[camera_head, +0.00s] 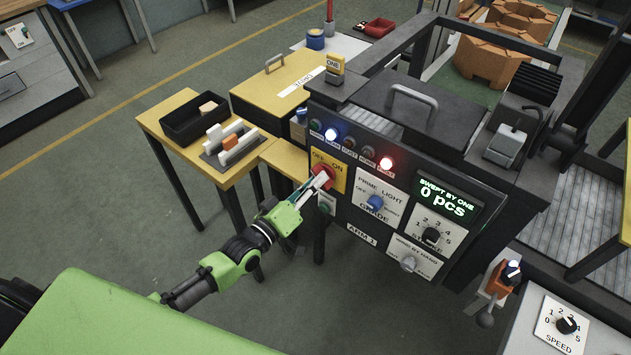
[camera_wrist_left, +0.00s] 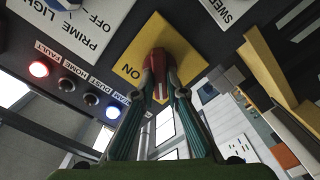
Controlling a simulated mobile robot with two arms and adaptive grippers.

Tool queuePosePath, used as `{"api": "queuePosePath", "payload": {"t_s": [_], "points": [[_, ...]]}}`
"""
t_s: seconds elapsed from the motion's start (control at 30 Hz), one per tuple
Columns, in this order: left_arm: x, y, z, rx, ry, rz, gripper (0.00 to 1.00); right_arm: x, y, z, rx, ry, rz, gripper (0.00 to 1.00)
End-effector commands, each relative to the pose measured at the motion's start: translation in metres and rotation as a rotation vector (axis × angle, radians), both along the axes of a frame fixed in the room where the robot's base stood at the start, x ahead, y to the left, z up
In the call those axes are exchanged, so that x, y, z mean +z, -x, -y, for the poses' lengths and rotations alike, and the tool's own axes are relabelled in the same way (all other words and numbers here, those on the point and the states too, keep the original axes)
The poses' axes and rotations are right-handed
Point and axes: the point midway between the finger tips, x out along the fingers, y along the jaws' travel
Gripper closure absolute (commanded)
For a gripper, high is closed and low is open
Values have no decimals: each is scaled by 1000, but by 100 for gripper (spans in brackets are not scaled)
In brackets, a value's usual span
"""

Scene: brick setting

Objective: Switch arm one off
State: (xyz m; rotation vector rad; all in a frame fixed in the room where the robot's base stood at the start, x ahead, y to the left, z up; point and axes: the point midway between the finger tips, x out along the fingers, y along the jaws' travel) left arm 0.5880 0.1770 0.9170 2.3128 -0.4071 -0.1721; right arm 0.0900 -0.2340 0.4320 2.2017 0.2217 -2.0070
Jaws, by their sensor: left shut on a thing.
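The red rotary switch (camera_head: 323,172) sits on a yellow plate (camera_head: 341,182) marked OFF and ON, on the dark front panel labelled ARM 1. My left gripper (camera_head: 318,184) reaches it from the lower left and is shut on its red handle. In the left wrist view the fingers of my left gripper (camera_wrist_left: 160,90) press on both sides of the red handle (camera_wrist_left: 160,60). The word ON shows beside it there; OFF is hidden there. I cannot tell exactly which word the handle points to. My right gripper is not in view.
The panel also holds a blue PRIME LIGHT knob (camera_head: 376,202), a lit red FAULT lamp (camera_head: 386,164), a lit blue lamp (camera_head: 331,134) and a display (camera_head: 446,199) reading 0 pcs. A yellow side table (camera_head: 160,130) stands left. Open floor lies left of my arm.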

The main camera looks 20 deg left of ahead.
Motion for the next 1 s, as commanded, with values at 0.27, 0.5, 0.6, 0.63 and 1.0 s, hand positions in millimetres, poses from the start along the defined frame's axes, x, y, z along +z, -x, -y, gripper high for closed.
{"api": "queuePosePath", "payload": {"t_s": [0.27,0.5,0.6,0.63,1.0], "points": [[-1,0,0,0,3,-4,82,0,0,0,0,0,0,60],[-1,0,0,0,1,-2,71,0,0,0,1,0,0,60],[0,0,0,1,2,-1,71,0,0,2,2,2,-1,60],[0,0,0,0,1,-2,71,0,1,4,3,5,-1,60],[-2,47,-17,-1,0,-5,71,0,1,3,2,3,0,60]]}}
